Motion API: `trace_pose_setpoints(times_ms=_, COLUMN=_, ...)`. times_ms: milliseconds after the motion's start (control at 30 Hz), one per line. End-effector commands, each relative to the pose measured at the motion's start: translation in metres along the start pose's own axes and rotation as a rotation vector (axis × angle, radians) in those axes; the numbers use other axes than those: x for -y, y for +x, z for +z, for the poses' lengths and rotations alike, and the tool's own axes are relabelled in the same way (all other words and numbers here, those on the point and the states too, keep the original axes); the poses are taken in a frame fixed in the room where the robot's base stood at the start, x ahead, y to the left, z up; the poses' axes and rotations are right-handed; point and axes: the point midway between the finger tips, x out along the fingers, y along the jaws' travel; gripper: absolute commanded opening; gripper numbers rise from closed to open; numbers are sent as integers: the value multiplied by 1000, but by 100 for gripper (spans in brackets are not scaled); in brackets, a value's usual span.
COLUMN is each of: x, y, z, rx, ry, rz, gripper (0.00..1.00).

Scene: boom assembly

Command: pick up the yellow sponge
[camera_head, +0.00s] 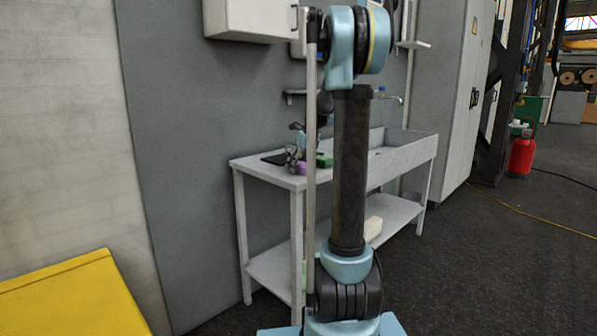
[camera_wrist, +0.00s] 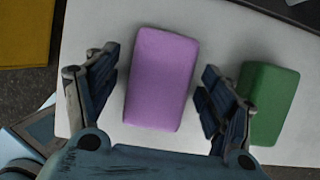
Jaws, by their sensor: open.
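No clearly yellow sponge shows in either view. A purple block, like a sponge (camera_wrist: 162,78), lies on the pale worktop between the two fingers of my gripper (camera_wrist: 159,63). The gripper is open, with a visible gap on each side of the block. A green block (camera_wrist: 270,103) lies just right of the right finger. In the head view my gripper (camera_head: 296,150) is low over the left end of the sink table, at the purple block (camera_head: 301,169). The green block (camera_head: 324,160) is beside it, partly hidden by my arm.
The sink table (camera_head: 270,172) has a basin (camera_head: 405,153) at right and a lower shelf (camera_head: 272,268) bearing a pale cream block (camera_head: 373,229). A yellow platform (camera_head: 75,300) is at lower left. A wall cabinet (camera_head: 250,18) hangs above. A red cylinder (camera_head: 521,155) stands far right.

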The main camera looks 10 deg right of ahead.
Motion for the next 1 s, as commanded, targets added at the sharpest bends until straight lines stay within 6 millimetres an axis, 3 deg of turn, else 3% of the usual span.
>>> trace_pose_setpoints(times_ms=733, x=0, y=4, z=-2, rx=0, ry=0, rz=0, gripper=75)
trace_pose_setpoints(times_ms=900, x=0, y=4, z=-2, rx=0, ry=0, rz=0, gripper=39)
trace_pose_setpoints(times_ms=1000, x=0, y=5, z=-2, rx=0, ry=-1, rz=0, gripper=35)
